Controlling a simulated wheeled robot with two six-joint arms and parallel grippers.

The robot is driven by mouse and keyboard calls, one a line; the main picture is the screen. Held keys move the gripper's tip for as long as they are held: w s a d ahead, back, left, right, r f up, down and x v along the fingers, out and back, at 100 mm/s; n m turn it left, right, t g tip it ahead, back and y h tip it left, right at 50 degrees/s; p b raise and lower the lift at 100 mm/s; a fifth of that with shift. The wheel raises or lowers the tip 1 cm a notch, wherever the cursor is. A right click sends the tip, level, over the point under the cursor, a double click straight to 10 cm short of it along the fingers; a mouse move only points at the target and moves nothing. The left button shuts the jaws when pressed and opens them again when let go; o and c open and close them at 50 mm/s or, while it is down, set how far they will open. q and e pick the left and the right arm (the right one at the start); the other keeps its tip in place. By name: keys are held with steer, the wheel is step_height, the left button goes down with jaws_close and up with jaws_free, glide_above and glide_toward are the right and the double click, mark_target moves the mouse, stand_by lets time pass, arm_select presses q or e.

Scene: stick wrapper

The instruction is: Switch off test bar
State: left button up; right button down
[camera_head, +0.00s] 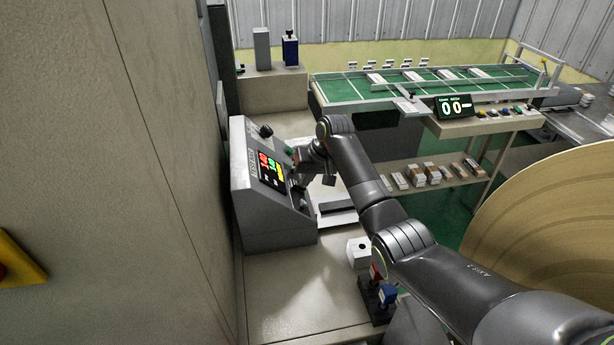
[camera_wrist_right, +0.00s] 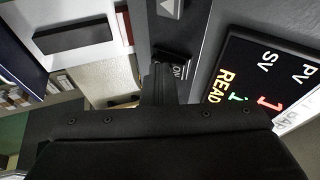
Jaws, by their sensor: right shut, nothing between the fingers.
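The test bar's grey control box (camera_head: 285,225) stands on the bench at centre left in the head view. Its dark screen (camera_head: 270,168) shows coloured figures, and the screen in the right wrist view (camera_wrist_right: 265,85) reads "PV", "SV" and "READY". A dark rocker switch marked "ON" (camera_wrist_right: 177,67) sits on the panel beside that screen. My right gripper (camera_head: 299,167) is shut and empty, close to the panel. In the right wrist view its fingertips (camera_wrist_right: 160,75) are beside the switch and partly cover it. I cannot tell whether they touch it. My left gripper is not in view.
A beige cabinet wall (camera_head: 130,170) closes off the left. A green-topped table (camera_head: 430,88) with a "00" counter (camera_head: 453,107) stands behind. A large tan disc (camera_head: 555,220) is at right. A small white block (camera_head: 358,253) stands on the bench near my right arm.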

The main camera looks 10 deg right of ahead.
steer(key=shift+s+d+f+y+p, duration=0.25)
steer(key=shift+f+y+p, duration=0.1)
steer(key=shift+y, duration=0.45)
steer(key=shift+d+f+y, duration=0.1)
steer(key=shift+f+y, duration=0.1)
steer(key=shift+y, duration=0.1)
steer(key=shift+f, duration=0.2)
steer(key=shift+d+f, duration=0.35)
steer(key=shift+d, duration=0.1)
steer(key=shift+w+d+r, duration=0.1)
